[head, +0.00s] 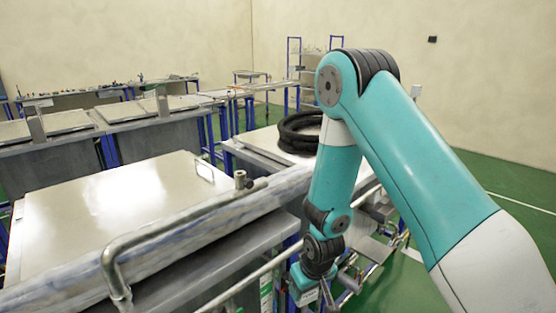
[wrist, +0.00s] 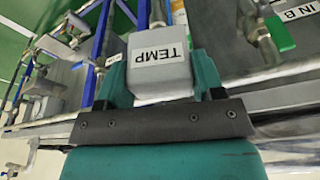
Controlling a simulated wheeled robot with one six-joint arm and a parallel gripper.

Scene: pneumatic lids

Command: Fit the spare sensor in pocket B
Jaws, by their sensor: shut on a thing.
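My gripper (wrist: 160,85) is shut on a light grey block (wrist: 160,62) with a white label reading "TEMP" upside down. This looks like the spare sensor. The two teal fingers hold it at its left and right sides. In the head view my gripper (head: 322,295) is low, beside the front of the metal bench, and the block is not clear there. A label reading "IN B" (wrist: 300,12) shows at the top right of the wrist view. I cannot make out pocket B itself.
In the wrist view a valve-like fitting with a green part (wrist: 278,35) is right of the block. A bent metal pipe (head: 120,262) runs along the bench front. A large flat lid (head: 110,220) lies left. Black hose rings (head: 300,133) lie on the bench behind my arm.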

